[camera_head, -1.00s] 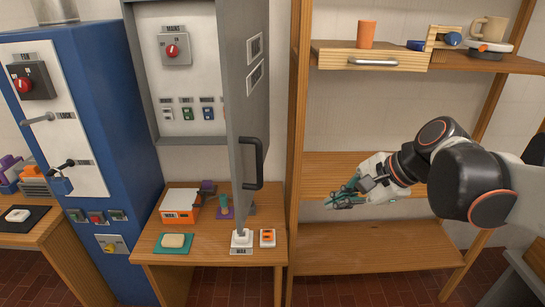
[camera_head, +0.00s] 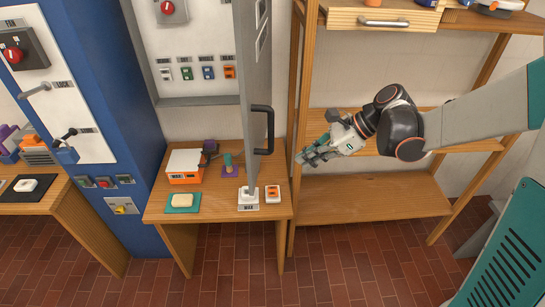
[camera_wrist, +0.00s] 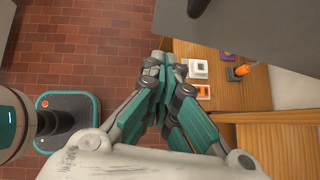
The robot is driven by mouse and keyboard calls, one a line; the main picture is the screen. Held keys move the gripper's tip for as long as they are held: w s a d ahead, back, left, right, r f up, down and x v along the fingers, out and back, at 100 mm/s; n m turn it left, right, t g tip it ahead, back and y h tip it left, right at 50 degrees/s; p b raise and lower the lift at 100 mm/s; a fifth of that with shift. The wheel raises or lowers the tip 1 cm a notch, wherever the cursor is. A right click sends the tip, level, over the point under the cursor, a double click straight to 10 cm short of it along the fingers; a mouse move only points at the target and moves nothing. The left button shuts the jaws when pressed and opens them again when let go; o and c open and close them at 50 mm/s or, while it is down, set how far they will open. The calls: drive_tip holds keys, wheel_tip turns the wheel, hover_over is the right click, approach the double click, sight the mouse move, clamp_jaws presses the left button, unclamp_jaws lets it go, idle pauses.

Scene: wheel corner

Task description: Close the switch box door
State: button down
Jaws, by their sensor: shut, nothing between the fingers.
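The switch box (camera_head: 200,101) is open on the wall at the upper middle of the head view, showing a row of small labelled switches and a red-knobbed mains switch. Its grey door (camera_head: 247,70) stands swung out toward me, almost edge-on, with a black handle (camera_head: 270,130) on its right face. My gripper (camera_head: 303,160) is shut and empty, to the right of the door and a little below the handle, apart from both. In the wrist view my gripper (camera_wrist: 168,62) is shut, with the grey door (camera_wrist: 250,38) across the top right.
A wooden table (camera_head: 220,207) below the box holds an orange-and-white box (camera_head: 185,166), a soap-like block (camera_head: 182,200) and white and orange switches. A wooden shelf (camera_head: 375,198) stands at right behind my arm. A blue cabinet (camera_head: 105,125) stands at left.

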drive_tip(key=x, duration=0.4)
drive_tip(key=a+r+b+x, duration=0.1)
drive_tip(key=x, duration=0.3)
drive_tip(key=a+r+x, duration=0.1)
drive_tip(key=x, duration=0.3)
drive_tip(key=shift+w+a+f+b, duration=0.15)
drive_tip(key=shift+w+b, duration=0.05)
drive_tip(key=shift+b, duration=0.15)
